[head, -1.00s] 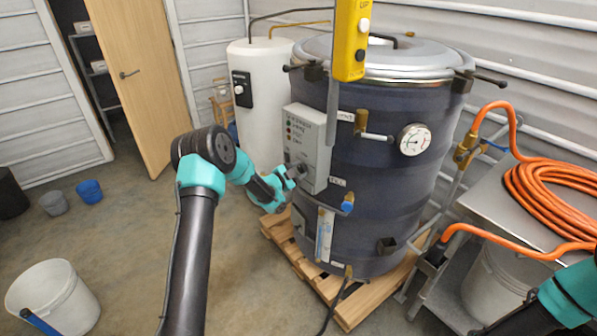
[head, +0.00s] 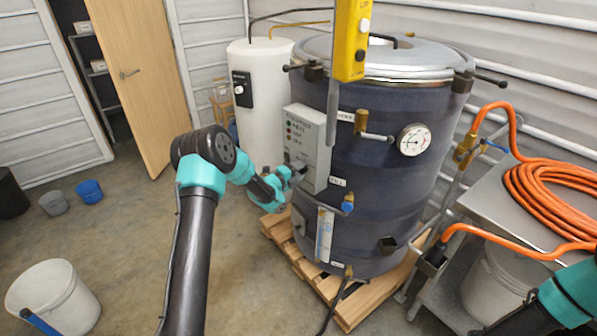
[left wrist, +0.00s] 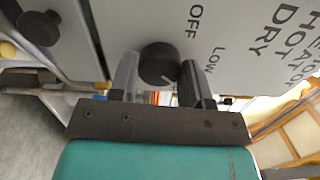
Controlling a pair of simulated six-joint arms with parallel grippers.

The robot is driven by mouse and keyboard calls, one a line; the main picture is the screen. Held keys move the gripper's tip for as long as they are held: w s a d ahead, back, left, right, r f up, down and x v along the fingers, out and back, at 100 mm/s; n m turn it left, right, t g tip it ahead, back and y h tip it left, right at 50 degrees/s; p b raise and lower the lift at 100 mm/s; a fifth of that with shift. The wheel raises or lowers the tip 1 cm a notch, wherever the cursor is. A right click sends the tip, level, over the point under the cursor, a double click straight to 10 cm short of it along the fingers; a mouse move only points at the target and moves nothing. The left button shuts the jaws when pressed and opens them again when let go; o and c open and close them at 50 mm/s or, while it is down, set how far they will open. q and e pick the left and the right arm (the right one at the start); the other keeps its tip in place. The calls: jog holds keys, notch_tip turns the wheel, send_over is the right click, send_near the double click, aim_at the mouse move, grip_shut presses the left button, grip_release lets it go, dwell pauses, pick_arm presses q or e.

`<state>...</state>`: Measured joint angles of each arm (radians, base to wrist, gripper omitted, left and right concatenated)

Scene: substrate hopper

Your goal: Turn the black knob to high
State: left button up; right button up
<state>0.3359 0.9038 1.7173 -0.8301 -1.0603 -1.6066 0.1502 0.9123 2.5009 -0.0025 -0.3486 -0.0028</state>
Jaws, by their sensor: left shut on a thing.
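The black knob (left wrist: 160,63) is on a grey control panel (head: 308,140) on the side of the large dark drum (head: 375,200). In the left wrist view the panel prints OFF and LOW near the knob; no HIGH label shows. My left gripper (left wrist: 160,85) is shut on the knob, one finger on each side. In the head view the left gripper (head: 297,172) is at the panel's lower edge and hides the knob. My right arm shows at the lower right; its gripper is out of view.
A yellow hanging control box (head: 350,40) is in front of the drum, close to the panel. A blue-handled valve (head: 347,206) sticks out below right of the panel. A white tank (head: 262,100) stands behind left.

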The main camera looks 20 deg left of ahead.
pick_arm(q)
jog(key=m, duration=0.4)
dwell(0.4)
jog(key=o, duration=0.9)
jog(key=shift+s, duration=0.1)
jog(key=v, duration=1.7)
jog(key=shift+s, duration=0.1)
